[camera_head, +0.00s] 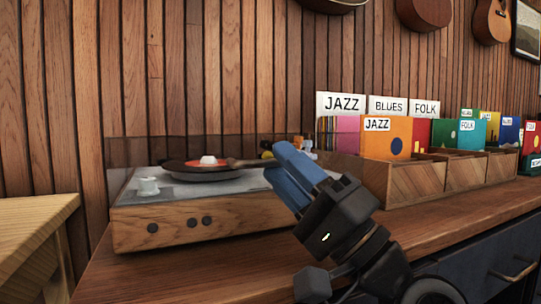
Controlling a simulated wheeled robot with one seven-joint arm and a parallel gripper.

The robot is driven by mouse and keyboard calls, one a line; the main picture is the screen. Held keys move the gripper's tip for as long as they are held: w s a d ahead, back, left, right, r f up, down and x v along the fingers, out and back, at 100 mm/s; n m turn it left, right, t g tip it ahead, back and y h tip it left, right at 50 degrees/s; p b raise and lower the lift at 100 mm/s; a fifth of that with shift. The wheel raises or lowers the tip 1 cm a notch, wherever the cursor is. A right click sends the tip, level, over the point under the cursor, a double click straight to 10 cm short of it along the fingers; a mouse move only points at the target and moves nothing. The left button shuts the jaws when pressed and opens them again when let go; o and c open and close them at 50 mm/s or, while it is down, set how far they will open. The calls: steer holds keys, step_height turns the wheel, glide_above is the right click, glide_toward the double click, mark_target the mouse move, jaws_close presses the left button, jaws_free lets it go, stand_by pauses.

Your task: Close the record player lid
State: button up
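The record player (205,227) stands on the wooden counter at left centre, with a wood front and several dark knobs. A black record with an orange label (207,164) lies on its platter. A see-through dark panel, seemingly the lid (190,149), rises along the back edge and looks raised; its exact angle is hard to tell. My gripper (277,160), with blue fingers, is in front of the player's right end and hides that corner and part of the tonearm (245,162). I cannot tell the gap between the fingers or any contact with the lid.
Wooden record crates (417,180) with JAZZ, BLUES and FOLK cards stand to the right. Small orange and yellow items (302,143) show behind my gripper. A plank wall is close behind, with guitars (424,12) above. A pale wooden table (30,228) stands at left.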

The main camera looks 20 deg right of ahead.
steer(key=shift+s+r+v, duration=0.1)
steer(key=shift+r+v, duration=0.05)
steer(key=shift+v, duration=0.7)
steer(key=shift+s+r+v, duration=0.15)
steer(key=shift+v, duration=0.75)
